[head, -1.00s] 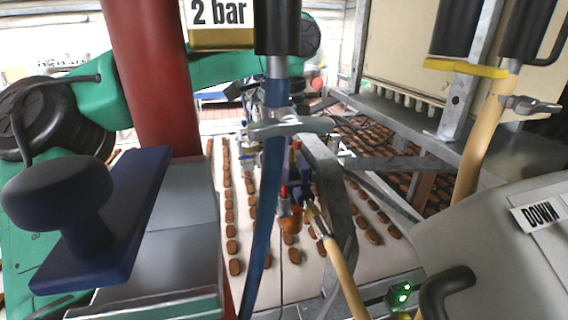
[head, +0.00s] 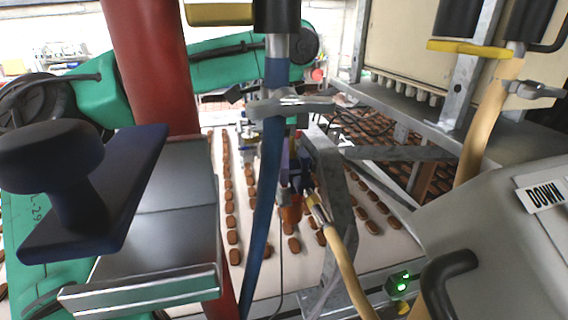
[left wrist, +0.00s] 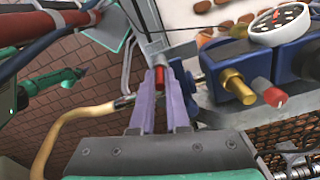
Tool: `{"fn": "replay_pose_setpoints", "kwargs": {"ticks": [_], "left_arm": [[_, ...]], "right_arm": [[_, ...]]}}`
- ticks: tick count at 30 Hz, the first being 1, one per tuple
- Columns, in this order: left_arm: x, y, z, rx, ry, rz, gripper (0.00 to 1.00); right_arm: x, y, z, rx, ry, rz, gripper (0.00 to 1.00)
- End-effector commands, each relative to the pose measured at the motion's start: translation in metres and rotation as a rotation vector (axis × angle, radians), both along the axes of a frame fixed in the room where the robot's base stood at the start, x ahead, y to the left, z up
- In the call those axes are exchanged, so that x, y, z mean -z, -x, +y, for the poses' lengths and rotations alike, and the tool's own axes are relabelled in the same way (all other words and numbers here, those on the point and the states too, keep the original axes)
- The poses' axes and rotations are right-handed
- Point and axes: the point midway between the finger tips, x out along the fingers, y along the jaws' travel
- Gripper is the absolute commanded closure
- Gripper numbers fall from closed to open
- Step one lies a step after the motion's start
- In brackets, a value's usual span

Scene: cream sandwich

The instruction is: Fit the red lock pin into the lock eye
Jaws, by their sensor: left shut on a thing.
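My left gripper (left wrist: 160,108) has purple fingers and is shut on the red lock pin (left wrist: 160,77), which shows between the fingertips in the left wrist view. In the head view the left gripper (head: 285,160) is small and partly hidden behind a blue hose. A blue valve block (left wrist: 232,72) with a brass fitting and a red-and-grey knob (left wrist: 270,92) lies to the right of the fingertips in the left wrist view, apart from them. I cannot make out the lock eye clearly. My right gripper is not in view.
A blue hose (head: 265,190) and a red column (head: 150,60) stand in front. A cream hose (head: 345,265) and a grey metal bracket (head: 340,210) are close to the work area. Brown biscuits lie on the white conveyor (head: 270,270). A pressure gauge (left wrist: 278,22) sits above the blue block.

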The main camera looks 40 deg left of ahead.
Motion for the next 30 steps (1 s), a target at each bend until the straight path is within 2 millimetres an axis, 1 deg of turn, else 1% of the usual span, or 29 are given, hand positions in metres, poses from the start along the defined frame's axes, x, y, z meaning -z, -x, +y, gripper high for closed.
{"fn": "replay_pose_setpoints", "kwargs": {"ticks": [1, 2, 3, 4, 23, 26, 29, 30], "left_arm": [[0.002, 0.000, 0.000, 0.000, 0.000, 0.000, 1.00], [0.001, 0.000, 0.000, 0.000, 0.000, 0.000, 0.79], [0.001, 0.000, 0.000, 0.000, 0.000, 0.000, 0.64], [0.001, 0.000, 0.000, 0.000, 0.000, 0.000, 0.52], [0.001, 0.000, 0.000, -0.001, 0.000, 0.001, 0.52], [-0.004, 0.000, 0.000, -0.002, -0.002, 0.001, 0.52], [-0.017, 0.000, 0.000, -0.003, -0.002, -0.001, 0.52], [-0.026, 0.000, 0.000, -0.003, -0.003, -0.002, 0.52]], "right_arm": [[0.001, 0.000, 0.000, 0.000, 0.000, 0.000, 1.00], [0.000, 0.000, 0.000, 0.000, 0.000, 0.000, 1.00], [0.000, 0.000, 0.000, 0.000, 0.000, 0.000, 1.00], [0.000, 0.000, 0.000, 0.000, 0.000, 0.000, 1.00], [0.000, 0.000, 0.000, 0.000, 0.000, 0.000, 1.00], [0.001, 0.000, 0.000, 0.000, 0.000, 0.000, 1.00], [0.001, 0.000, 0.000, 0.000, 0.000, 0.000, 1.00], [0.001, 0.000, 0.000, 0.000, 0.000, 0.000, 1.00]]}}
